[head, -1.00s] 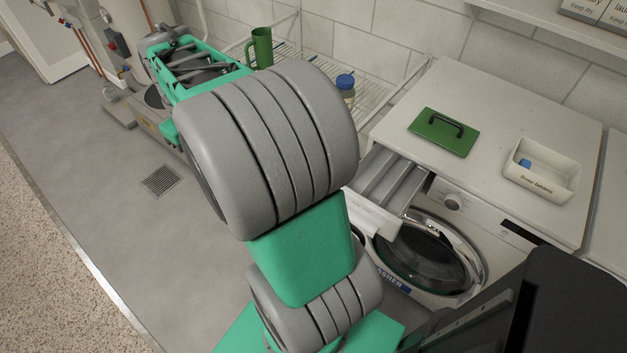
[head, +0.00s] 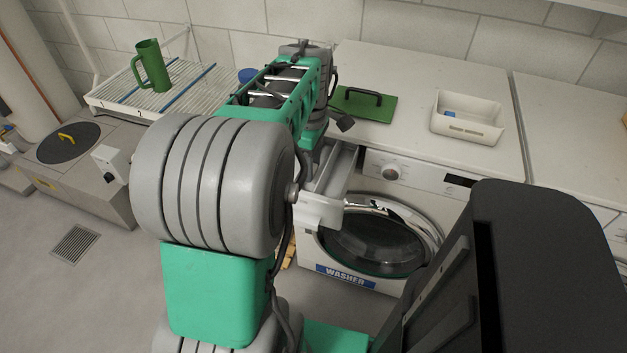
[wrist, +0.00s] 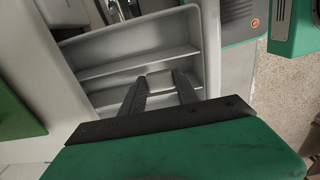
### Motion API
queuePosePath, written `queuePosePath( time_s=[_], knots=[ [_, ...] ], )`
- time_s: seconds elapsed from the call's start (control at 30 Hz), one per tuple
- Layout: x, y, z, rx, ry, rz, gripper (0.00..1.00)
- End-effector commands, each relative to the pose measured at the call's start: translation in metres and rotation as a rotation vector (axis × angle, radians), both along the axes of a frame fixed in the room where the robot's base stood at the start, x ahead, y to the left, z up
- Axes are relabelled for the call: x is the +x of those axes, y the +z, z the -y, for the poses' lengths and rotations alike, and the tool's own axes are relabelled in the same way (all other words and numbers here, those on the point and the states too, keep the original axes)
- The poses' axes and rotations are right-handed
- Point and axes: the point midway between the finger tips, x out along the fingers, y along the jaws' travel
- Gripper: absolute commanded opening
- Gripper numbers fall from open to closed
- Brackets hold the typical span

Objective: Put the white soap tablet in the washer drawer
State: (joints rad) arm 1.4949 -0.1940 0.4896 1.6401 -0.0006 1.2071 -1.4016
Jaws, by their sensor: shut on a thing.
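The washer (head: 370,235) stands right of my arm in the head view, with its drawer (head: 320,208) pulled out. In the wrist view the drawer (wrist: 211,45) lies below my gripper, its compartments parted by dividers. My gripper (wrist: 160,84) is shut on the pale white soap tablet (wrist: 159,83), whose edge shows between the two dark fingertips. The tablet is over the drawer compartments; I cannot tell its exact height or which compartment is straight below. In the head view my arm hides the gripper's fingers and the tablet.
On the washer top are a green plate with a black handle (head: 363,104) and a white bin (head: 467,128) holding a small blue item. A floor drain (head: 75,244) lies front left.

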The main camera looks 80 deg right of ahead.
Motion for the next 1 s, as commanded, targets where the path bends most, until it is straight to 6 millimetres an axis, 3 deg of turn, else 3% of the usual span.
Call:
queuePosePath(
  time_s=[0.3,0.67,0.7,0.93,1.0],
  knots=[
    [0.001,-0.055,0.0,0.0,0.0,0.0,0.0],
    [0.001,-0.061,0.0,0.0,0.0,0.0,0.0],
    [0.001,-0.06,0.0,0.0,0.0,0.0,0.39],
    [0.001,-0.06,0.0,-0.001,-0.001,0.0,0.58],
    [0.001,-0.06,0.0,-0.001,-0.001,0.0,0.59]
  ],
)
